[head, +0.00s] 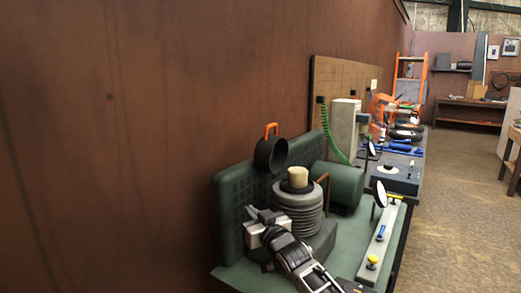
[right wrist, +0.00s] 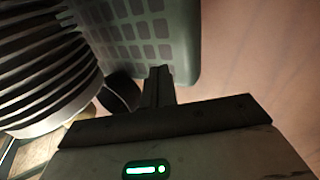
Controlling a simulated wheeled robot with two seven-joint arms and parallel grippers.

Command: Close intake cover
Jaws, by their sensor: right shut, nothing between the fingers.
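The intake cover (head: 271,155) is a black round cup with an orange handle (head: 271,130). It stands open, tipped up behind and left of the cream filter (head: 298,177), which is exposed on top of the grey ribbed cylinder (head: 297,208). My right gripper (head: 252,213) is shut and empty, left of the ribbed cylinder and below the cover, in front of the green panel. In the right wrist view its fingers (right wrist: 158,82) show against the panel (right wrist: 150,30), with the black cover (right wrist: 120,92) and ribbed cylinder (right wrist: 45,60) to their left. My left gripper is out of view.
A green tank (head: 338,187) lies right of the ribbed cylinder. A pale bar (head: 378,243) with yellow and blue knobs lies on the green bench's right side. A brown wall (head: 110,150) closes the left; open floor (head: 460,200) lies to the right.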

